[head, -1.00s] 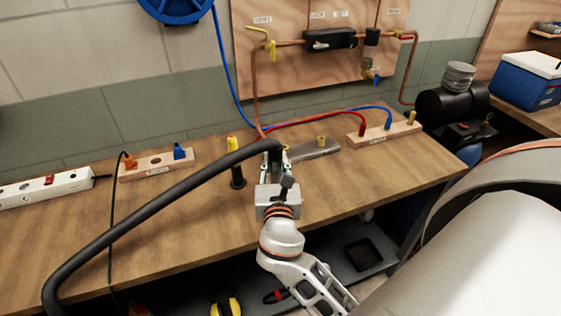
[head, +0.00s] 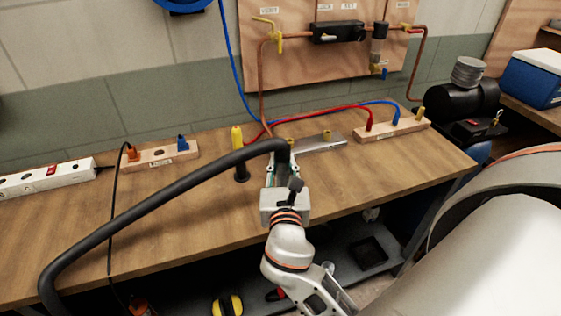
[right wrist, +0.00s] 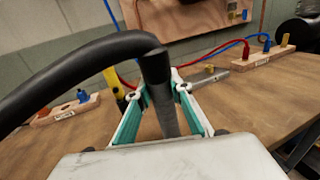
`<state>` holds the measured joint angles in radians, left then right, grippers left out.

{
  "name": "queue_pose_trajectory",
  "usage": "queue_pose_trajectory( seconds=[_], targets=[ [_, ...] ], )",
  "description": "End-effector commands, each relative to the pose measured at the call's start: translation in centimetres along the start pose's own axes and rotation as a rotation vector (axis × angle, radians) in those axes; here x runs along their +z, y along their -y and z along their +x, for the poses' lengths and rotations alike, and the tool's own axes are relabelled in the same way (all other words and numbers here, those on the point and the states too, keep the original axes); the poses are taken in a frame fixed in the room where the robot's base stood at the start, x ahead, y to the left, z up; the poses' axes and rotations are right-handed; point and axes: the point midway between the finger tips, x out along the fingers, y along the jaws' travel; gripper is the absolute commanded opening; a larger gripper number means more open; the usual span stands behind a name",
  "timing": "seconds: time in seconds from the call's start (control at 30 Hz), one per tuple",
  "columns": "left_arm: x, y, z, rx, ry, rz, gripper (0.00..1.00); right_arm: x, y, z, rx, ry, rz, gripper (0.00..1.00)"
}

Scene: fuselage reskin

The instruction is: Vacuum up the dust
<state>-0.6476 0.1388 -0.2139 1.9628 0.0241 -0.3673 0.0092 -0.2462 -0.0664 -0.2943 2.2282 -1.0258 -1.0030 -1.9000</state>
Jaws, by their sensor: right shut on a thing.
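My right gripper (head: 281,168) is shut on the end piece of a thick black vacuum hose (head: 150,203), above the middle of the workbench. In the right wrist view the grey nozzle tube (right wrist: 162,105) stands between the two green-and-white fingers (right wrist: 159,107). The hose arches from the top of the tube to the left and down past the bench's front edge. The nozzle's lower tip is hidden behind the gripper. I cannot make out any dust on the bench. My left gripper is not in view.
The wooden workbench (head: 190,215) carries a yellow-and-black tool (head: 238,152), a grey metal bar (head: 319,143), a block with red and blue hose ends (head: 393,128), a block with plugs (head: 160,155) and a power strip (head: 46,178). A white curved fuselage (head: 500,255) fills the lower right.

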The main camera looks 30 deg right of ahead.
Motion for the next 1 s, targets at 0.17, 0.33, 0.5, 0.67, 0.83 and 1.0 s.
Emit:
queue_pose_trajectory(
  seconds=[0.17,0.33,0.5,0.67,0.83,1.0],
  targets=[
    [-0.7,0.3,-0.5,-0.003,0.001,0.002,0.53,0.3,0.9,0.3,-0.001,0.001,-0.002,0.0],
    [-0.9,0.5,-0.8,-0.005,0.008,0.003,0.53,0.3,1.6,0.6,-0.002,0.001,-0.004,0.0],
    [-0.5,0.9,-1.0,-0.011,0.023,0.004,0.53,0.3,2.3,0.8,-0.001,0.001,-0.001,0.0],
    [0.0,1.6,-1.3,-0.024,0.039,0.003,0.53,0.2,3.0,1.1,-0.002,0.001,-0.003,0.0],
    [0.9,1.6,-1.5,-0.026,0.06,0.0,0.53,0.2,3.7,1.3,-0.001,0.001,-0.002,0.0],
    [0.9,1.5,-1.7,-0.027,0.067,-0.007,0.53,0.2,4.5,1.5,-0.001,0.002,-0.002,0.0]
  ],
)
